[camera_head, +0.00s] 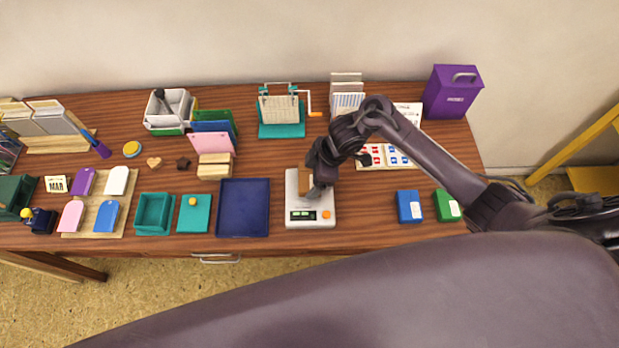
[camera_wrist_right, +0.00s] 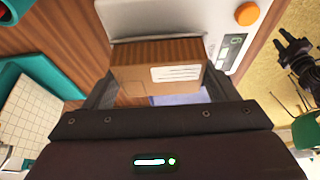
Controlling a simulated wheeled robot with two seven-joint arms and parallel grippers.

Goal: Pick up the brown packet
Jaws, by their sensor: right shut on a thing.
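The brown packet (camera_head: 304,180) is a small box at the white scale (camera_head: 311,221) in the middle of the table. In the right wrist view the packet (camera_wrist_right: 158,76) has a white label and lies between both fingers of my right gripper (camera_wrist_right: 157,88). My right gripper (camera_head: 314,189) is shut on the packet, reaching down from the upper right in the head view. I cannot tell whether the packet still touches the scale plate. The gripper hides part of the packet and plate. My left gripper is not in view.
A dark blue tray (camera_head: 243,224) lies just left of the scale. A blue box (camera_head: 409,207) and a green box (camera_head: 447,205) stand to the right. A teal press (camera_head: 282,130) and a card rack (camera_head: 346,100) stand behind. The table is bare between scale and blue box.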

